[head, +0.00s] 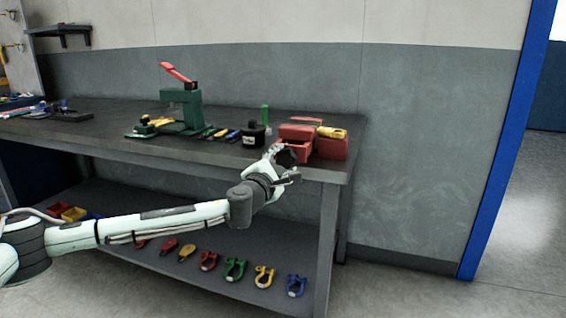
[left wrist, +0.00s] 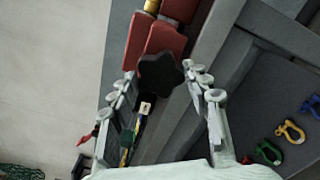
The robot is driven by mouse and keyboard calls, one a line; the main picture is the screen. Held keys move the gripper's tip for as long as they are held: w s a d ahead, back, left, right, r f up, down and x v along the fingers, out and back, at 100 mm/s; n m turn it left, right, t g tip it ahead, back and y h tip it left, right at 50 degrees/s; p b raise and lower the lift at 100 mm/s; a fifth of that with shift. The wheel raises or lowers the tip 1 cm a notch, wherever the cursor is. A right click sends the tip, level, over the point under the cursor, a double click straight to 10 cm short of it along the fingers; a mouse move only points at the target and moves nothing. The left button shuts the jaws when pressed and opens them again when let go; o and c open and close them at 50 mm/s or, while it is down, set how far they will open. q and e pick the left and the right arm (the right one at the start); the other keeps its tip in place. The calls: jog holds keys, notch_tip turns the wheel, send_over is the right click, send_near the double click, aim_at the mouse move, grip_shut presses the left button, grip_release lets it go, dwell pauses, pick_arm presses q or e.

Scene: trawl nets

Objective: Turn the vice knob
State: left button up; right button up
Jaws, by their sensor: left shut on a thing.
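The red vice (head: 330,148) stands at the right end of the dark workbench, and its red body (left wrist: 150,40) also shows at the top of the left wrist view. Its black star-shaped knob (left wrist: 160,75) faces my left wrist camera; in the head view the knob (head: 287,157) is partly covered by my gripper. My left gripper (head: 284,163) reaches in at the bench's front edge. In the left wrist view its fingertips (left wrist: 159,69) are on both sides of the knob, shut on it. My right gripper is not in view.
A yellow piece (head: 331,132) lies at the top of the vice. A green press with a red lever (head: 183,105), a black round object (head: 253,134) and small tools stand to the left on the workbench (head: 100,130). Coloured shackles (head: 235,269) lie on the lower shelf.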

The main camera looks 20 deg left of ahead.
pick_arm(q)
jog(key=m, duration=0.5)
jog(key=shift+s+d+f+m, duration=0.1)
jog(key=shift+d+f+m, duration=0.05)
jog(key=shift+f+m, duration=0.15)
jog(key=m, duration=0.5)
jog(key=shift+r, duration=0.3)
jog(key=m, duration=0.3)
jog(key=shift+f+m, duration=0.15)
jog(key=shift+m, duration=0.25)
jog(key=shift+f+m, duration=0.15)
jog(key=shift+m, duration=0.35)
jog(key=shift+f, duration=0.15)
jog(key=o, duration=0.8)
jog(key=shift+s, duration=0.1)
jog(key=o, duration=0.3)
jog(key=shift+r, duration=0.3)
jog(key=shift+o, duration=0.2)
